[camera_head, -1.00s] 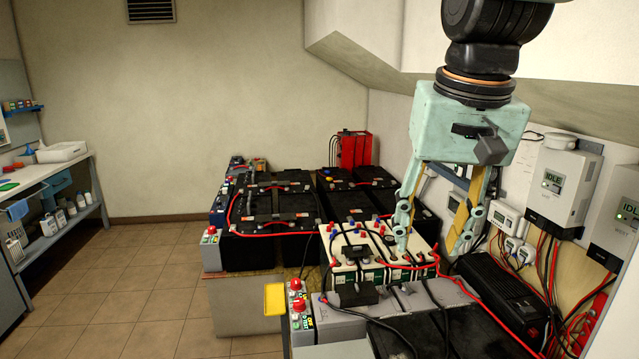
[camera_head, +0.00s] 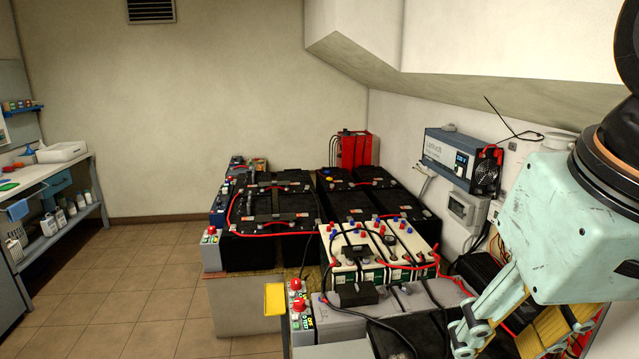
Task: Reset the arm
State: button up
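My gripper (camera_head: 520,345) is at the lower right, with its pale green body and yellow-padded fingers pointing down and to the left. Its fingers are spread apart with nothing visible between them, though the right finger is partly cut off by the frame's bottom edge. It is in front of the right end of the near battery bench. My wrist and arm above it run off the right edge.
White-topped batteries (camera_head: 345,272) with red and black cables stand left of my gripper. Black batteries (camera_head: 270,250) stand behind them. A blue-grey charger (camera_head: 445,157) hangs on the right wall above a small grey box (camera_head: 465,208). The tiled floor (camera_head: 150,290) at left is clear.

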jog(key=shift+s+d+f, duration=0.1)
jog(key=shift+s+f, duration=0.2)
jog(key=shift+s, duration=0.35)
jog(key=shift+s+f, duration=0.35)
jog(key=shift+s, duration=0.3)
jog(key=shift+s+d+f, duration=0.1)
jog(key=shift+s+f, duration=0.2)
jog(key=shift+s, duration=0.35)
dwell(0.4)
